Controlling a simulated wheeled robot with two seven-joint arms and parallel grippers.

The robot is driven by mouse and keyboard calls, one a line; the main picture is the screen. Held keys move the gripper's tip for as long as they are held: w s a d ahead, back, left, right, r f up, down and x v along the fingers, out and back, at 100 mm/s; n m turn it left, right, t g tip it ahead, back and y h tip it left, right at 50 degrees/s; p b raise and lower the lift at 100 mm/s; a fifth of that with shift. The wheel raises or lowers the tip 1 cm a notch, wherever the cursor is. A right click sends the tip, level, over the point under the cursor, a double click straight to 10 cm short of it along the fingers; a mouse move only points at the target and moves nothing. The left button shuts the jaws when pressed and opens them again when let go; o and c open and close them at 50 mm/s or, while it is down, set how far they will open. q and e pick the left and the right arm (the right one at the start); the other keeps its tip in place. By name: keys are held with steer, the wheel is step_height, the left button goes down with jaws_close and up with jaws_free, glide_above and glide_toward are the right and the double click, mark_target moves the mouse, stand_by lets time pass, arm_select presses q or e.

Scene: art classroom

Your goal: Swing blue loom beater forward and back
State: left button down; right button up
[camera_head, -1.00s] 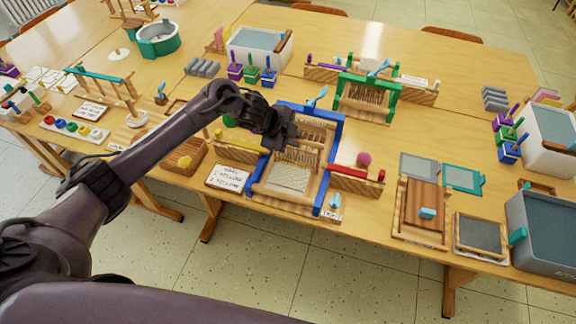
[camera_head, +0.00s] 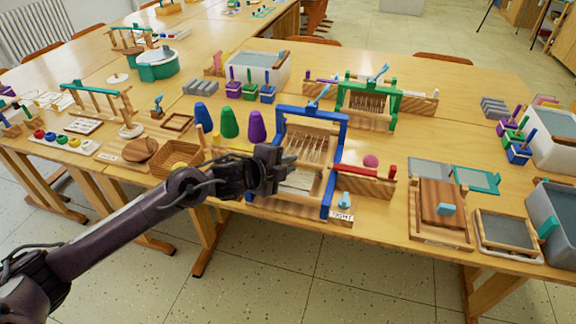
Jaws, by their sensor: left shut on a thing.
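The blue loom (camera_head: 338,160) stands on the table near its front edge, with blue sides, a raised blue crossbar and pale threads. A light-blue piece (camera_head: 321,94) rises above the crossbar. My left gripper (camera_head: 287,162) is at the loom's left front, shut on what appears to be the beater. The gripper hides the part it holds and some of the loom's left side, so the exact contact cannot be seen. My right gripper is not in view.
Blue, green (camera_head: 229,122) and purple cones stand behind left. A green loom (camera_head: 394,105) is behind. A wooden board (camera_head: 437,203) is at right.

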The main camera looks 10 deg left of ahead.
arm_select(q)
steer(key=shift+s+f, duration=0.2)
steer(key=shift+f, duration=0.25)
steer(key=shift+s+f, duration=0.1)
steer(key=shift+f, duration=0.05)
steer(key=c, duration=1.4)
jaws_free()
steer(key=shift+r, duration=0.2)
steer(key=shift+a+r, duration=0.15)
steer(key=v, duration=0.7)
steer(key=shift+s, duration=0.2)
